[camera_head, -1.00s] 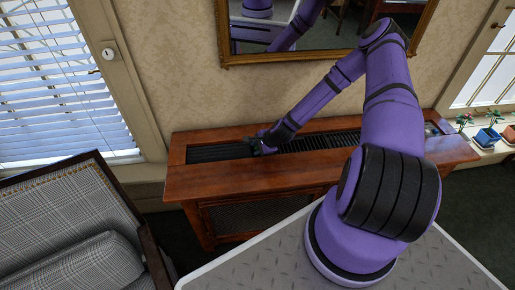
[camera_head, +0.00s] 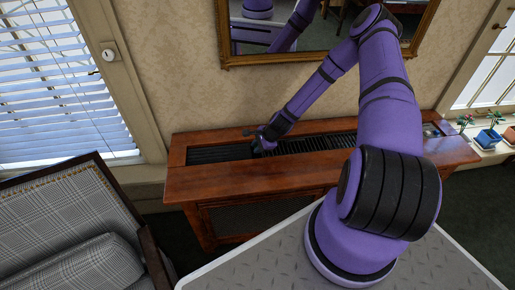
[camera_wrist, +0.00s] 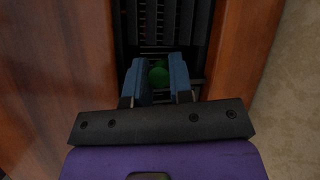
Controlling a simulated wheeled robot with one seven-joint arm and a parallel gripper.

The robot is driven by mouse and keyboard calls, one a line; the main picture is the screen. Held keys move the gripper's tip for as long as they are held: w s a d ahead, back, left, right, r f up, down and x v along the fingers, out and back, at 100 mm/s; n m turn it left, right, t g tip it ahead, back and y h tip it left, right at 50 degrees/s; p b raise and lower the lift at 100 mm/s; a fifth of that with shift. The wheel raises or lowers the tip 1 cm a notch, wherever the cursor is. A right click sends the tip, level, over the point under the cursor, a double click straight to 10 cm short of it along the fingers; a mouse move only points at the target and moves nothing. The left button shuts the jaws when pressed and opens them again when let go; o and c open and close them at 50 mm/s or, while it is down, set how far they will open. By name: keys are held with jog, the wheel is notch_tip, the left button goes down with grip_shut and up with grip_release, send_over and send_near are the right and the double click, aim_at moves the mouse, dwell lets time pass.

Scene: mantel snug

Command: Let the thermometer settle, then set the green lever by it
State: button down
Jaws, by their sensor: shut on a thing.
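The green lever's round knob (camera_wrist: 158,75) shows in the wrist view, between the two blue fingers of my gripper (camera_wrist: 158,80). The fingers are shut on the knob, over the dark slatted grille in the cabinet top. In the head view my gripper (camera_head: 262,141) is at the grille, left of its middle, and the lever is too small and covered to make out there. I cannot make out a thermometer for certain in either view, and no reading can be seen.
The wooden cabinet (camera_head: 240,181) stands against the wall under a gold-framed mirror (camera_head: 330,52). A plaid armchair (camera_head: 70,225) is at the left. Potted plants (camera_head: 488,137) stand on the sill at the right.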

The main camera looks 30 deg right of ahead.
jog(key=g, duration=0.1)
jog(key=w+g, duration=0.1)
jog(key=w+m+g+y, duration=0.1)
jog(key=shift+d+r, duration=0.25)
jog(key=shift+d, duration=0.1)
jog(key=shift+w+d+f+m+g+y, duration=0.1)
jog(key=shift+w+d+m+g+y, duration=0.2)
jog(key=shift+g, duration=0.35)
jog(key=shift+w+d+f+m+g+y, duration=0.15)
jog(key=shift+w+g+y, duration=0.25)
jog(key=shift+g, duration=0.3)
jog(key=shift+w+d+f+m+g+y, duration=0.15)
jog(key=shift+w+g+y, duration=0.2)
jog(key=shift+g, duration=0.3)
jog(key=c, duration=1.3)
grip_release()
jog(key=s+a+r, duration=0.1)
jog(key=s, duration=0.4)
jog(key=s+a+r, duration=0.1)
jog(key=s+r, duration=0.1)
jog(key=s, duration=0.3)
jog(key=s+a+r, duration=0.1)
jog(key=s+r, duration=0.1)
jog(key=s, duration=0.3)
jog(key=shift+s+a, duration=0.25)
jog(key=shift+s, duration=0.05)
